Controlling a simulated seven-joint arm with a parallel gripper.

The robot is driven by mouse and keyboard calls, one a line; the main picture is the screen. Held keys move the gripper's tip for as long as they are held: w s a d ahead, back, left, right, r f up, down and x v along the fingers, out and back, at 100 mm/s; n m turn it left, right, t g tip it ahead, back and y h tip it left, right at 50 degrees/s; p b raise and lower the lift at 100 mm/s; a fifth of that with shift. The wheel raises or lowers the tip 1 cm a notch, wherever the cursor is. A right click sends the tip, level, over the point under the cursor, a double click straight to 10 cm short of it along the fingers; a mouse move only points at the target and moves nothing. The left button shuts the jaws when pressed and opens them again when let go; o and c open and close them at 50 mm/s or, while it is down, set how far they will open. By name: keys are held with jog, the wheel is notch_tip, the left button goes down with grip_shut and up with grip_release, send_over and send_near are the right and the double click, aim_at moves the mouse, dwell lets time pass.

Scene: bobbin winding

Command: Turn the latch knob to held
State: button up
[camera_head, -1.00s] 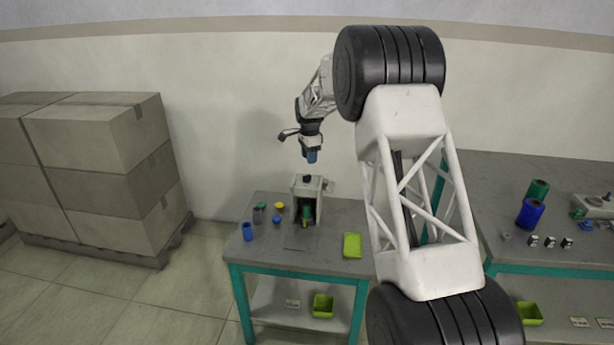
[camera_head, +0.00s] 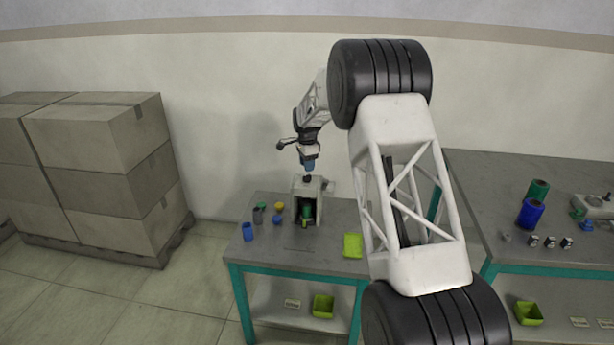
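A grey winding fixture (camera_head: 318,188) stands on the left table, with a green bobbin (camera_head: 306,212) in its dark opening. A small black knob (camera_head: 307,179) sits on top of the fixture; I take it for the latch knob, and its turn position is too small to read. My gripper (camera_head: 309,168) points straight down just above this knob. Its blue fingertips are at or very close to the knob; contact cannot be told. Whether the fingers are open or shut is too small to see.
Small blue, green and yellow cylinders (camera_head: 247,231) stand left of the fixture on the table (camera_head: 300,262). A lime-green tray (camera_head: 353,245) lies to its right. Another table (camera_head: 480,190) with green and blue spools is at right. Stacked boxes (camera_head: 100,160) stand at far left.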

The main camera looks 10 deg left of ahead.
aim_at(307, 178)
jog(key=shift+f, duration=2.6)
grip_shut()
